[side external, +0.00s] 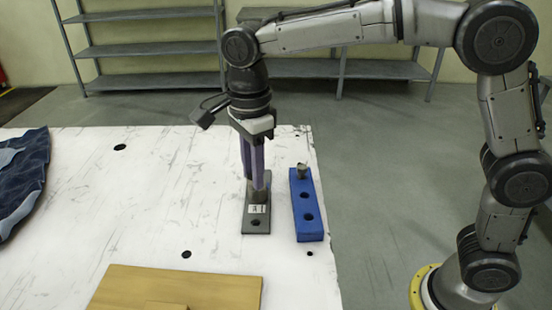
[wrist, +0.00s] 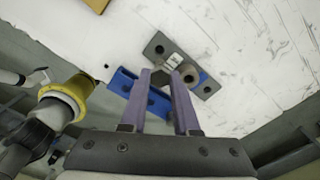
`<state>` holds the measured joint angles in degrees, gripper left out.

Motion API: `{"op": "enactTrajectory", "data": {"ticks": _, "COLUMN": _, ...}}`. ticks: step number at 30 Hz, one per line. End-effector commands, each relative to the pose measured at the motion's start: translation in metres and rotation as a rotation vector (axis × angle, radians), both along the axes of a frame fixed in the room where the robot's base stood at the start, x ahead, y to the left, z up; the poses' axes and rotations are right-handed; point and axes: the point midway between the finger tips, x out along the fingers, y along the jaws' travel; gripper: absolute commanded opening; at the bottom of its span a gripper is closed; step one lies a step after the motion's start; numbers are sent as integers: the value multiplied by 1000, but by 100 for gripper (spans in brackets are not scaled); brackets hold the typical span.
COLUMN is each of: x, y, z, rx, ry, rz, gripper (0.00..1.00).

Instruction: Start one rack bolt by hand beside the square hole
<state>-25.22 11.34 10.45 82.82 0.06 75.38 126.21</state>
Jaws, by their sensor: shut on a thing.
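The grey plate (side external: 256,225) lies flat on the white table, with a round hole at its near end and a small white label marked with a dark sign. It also shows in the wrist view (wrist: 158,47). My gripper (side external: 258,186) points straight down over the plate, its purple fingers shut on a grey-brown cylindrical piece, apparently a bolt (side external: 258,197), at the plate. Its lower end and any thread are hidden. I cannot make out a square hole.
A blue block (side external: 307,212) with holes lies right of the plate, near the table's right edge. A metal bolt (side external: 302,170) stands at its far end. A wooden board (side external: 175,290) lies in front, dark blue cloth (side external: 22,175) at left. The table between them is clear.

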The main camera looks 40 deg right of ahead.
Motion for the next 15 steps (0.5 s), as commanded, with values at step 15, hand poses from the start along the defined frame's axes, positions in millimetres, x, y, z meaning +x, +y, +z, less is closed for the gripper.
{"op": "enactTrajectory", "data": {"ticks": 15, "x": -2, "y": 1, "z": -38, "rx": -2, "ry": 2, "rz": 7, "gripper": 0}}
